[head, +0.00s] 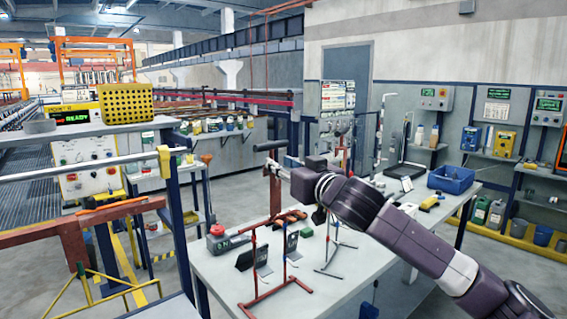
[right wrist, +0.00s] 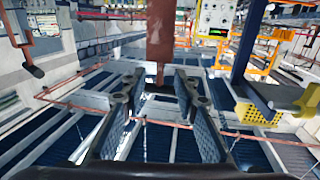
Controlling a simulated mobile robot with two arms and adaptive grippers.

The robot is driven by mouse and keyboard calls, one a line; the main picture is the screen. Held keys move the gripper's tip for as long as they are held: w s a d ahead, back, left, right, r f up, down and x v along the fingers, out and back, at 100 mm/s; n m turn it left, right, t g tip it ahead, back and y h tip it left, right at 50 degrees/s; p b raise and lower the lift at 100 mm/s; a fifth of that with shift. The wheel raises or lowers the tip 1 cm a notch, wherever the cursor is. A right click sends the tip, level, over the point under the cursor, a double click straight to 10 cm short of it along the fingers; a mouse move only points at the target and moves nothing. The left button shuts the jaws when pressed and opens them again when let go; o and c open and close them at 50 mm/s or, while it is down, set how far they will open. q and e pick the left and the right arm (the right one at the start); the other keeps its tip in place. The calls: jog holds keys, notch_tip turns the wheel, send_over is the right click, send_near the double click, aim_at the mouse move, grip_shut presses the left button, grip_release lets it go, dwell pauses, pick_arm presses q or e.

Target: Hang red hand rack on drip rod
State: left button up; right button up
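My right gripper (head: 280,171) comes in from the right above the table. In the right wrist view its fingers (right wrist: 159,85) are apart. A flat red-brown bar (right wrist: 160,30) shows between and beyond the fingertips; I see no clear contact. In the head view this upright bar (head: 275,197) is just beyond the gripper, below a dark crosspiece. I cannot tell whether it is the red hand rack. My left gripper is out of view.
The grey table (head: 225,268) carries a red-footed stand (head: 270,293) with dark panels, a second thin stand (head: 335,240) and a blue bin (head: 452,179). A yellow perforated basket (head: 126,103) sits on a shelf at left. A red beam (head: 50,232) runs below the rod.

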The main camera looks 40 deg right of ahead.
aim_at(273, 149)
jog(key=w, duration=0.1)
jog(key=w+p, duration=0.1)
jog(key=w, duration=0.2)
jog(key=shift+w+d, duration=0.2)
jog(key=shift+d, duration=0.05)
jog(key=shift+w+d+f+p, duration=0.15)
jog(key=shift+w+p, duration=0.25)
jog(key=shift+w, duration=0.2)
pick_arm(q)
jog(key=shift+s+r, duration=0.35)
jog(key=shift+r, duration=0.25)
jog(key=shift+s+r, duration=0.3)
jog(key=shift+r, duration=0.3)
pick_arm(e)
grip_shut()
jog(key=c, duration=0.6)
grip_release()
jog(key=shift+c, duration=0.2)
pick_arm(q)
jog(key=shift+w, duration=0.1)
pick_arm(e)
grip_shut()
jog(key=shift+r+p, duration=0.45)
jog(key=shift+r, duration=0.15)
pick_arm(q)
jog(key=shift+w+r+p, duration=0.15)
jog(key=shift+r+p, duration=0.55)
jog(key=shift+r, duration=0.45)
pick_arm(e)
jog(key=shift+r, duration=0.8)
